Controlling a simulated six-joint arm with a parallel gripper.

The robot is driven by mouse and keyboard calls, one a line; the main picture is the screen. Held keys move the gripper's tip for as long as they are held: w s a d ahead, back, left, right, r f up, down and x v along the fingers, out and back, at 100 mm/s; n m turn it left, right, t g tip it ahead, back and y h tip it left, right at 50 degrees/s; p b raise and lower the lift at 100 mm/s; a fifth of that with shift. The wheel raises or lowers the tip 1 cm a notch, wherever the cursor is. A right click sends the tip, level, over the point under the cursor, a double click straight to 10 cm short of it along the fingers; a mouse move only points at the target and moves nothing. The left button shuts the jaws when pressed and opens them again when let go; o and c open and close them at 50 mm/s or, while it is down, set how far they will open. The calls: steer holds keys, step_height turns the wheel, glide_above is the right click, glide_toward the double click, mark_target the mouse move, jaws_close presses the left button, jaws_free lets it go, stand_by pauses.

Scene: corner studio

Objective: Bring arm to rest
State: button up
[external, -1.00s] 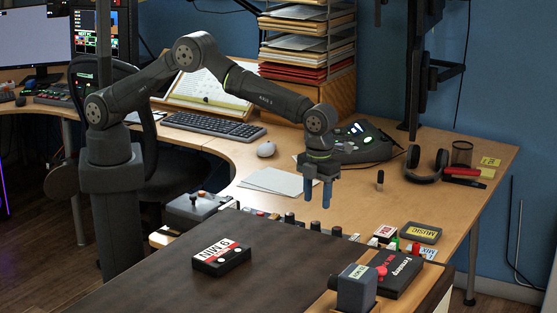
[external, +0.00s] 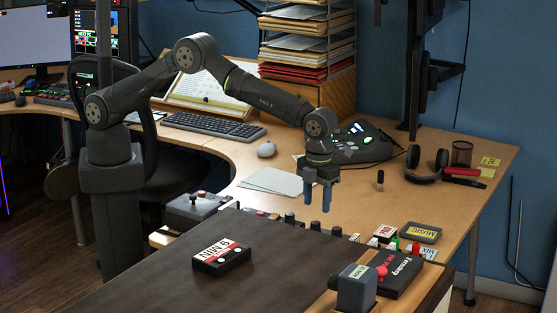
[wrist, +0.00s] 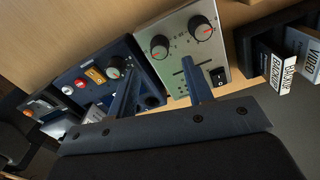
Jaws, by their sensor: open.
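My gripper (external: 317,196) hangs at the end of my arm above the near edge of the wooden desk (external: 430,205), pointing down. Its two blue fingers are apart with nothing between them. In the wrist view the fingers (wrist: 160,88) reach over a dark blue control box and a silver panel (wrist: 188,48) with two black knobs. I cannot tell the exact height above them.
A grey device with a red knob (external: 357,288) stands at the front right. Labelled cases (external: 421,232), headphones (external: 427,165) and a keyboard (external: 213,127) are on the wooden desk.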

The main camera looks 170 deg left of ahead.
mark_target(316, 223)
step_height(316, 223, down, 7)
steer(key=shift+s+d+f, duration=0.1)
steer(key=shift+r+n, duration=0.2)
steer(key=shift+n, duration=1.4)
steer(key=n, duration=0.5)
steer(key=shift+n, duration=0.3)
steer(key=n, duration=0.4)
steer(key=shift+n, duration=2.4)
steer(key=shift+o, duration=0.2)
